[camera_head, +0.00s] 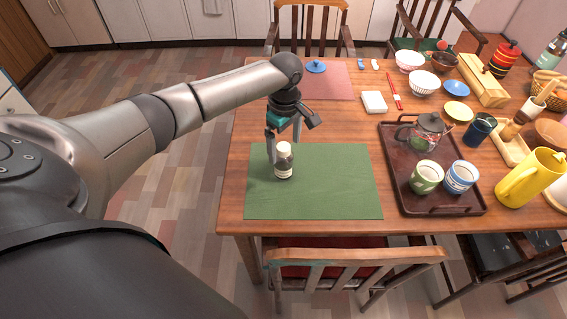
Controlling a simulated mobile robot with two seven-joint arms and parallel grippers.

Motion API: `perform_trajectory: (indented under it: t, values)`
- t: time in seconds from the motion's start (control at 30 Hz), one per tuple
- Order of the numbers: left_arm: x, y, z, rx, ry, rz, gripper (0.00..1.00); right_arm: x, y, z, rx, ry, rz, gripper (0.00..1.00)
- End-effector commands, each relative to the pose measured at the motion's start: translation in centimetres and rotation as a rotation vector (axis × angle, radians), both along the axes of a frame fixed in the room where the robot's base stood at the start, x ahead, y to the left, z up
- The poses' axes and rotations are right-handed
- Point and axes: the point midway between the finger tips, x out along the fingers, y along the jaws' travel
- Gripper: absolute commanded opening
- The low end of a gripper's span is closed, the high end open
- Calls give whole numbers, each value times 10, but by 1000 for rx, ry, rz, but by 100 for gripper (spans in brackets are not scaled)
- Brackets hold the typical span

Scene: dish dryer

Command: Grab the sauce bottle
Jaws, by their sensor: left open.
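The sauce bottle (284,162) is small and dark, with a white cap and a pale label. It stands upright on the green placemat (335,190), near the mat's left part. My left gripper (289,141) is open just above and behind the bottle, pointing down. One finger hangs at the left of the cap and the other sticks out at the upper right. I cannot tell whether a finger touches the bottle. My right gripper is not in view.
A dark tray (398,188) holds a teapot (427,130), a green cup (426,177) and a blue-white cup (460,177). A yellow pitcher (530,178) and several bowls crowd the right. The green mat's right side is clear. A chair (350,256) stands at the front edge.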

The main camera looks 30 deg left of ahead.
Motion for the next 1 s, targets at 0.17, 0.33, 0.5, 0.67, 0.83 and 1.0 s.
perform_trajectory:
  t: [0.17, 0.33, 0.5, 0.67, 0.83, 1.0]
  values:
    - [-4, 2, -30, 2, 3, 0, 100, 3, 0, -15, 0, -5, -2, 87]
    - [-3, 1, -47, 0, 1, 0, 100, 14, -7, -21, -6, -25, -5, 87]
    - [-3, 2, -48, 0, 1, 0, 100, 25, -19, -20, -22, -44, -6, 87]
    - [-3, 1, -48, 0, 1, -1, 93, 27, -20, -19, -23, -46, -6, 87]
    - [-3, 1, -48, 0, 1, -1, 74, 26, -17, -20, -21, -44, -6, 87]
    - [-3, 1, -48, 0, 1, -1, 55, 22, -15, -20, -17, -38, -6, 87]
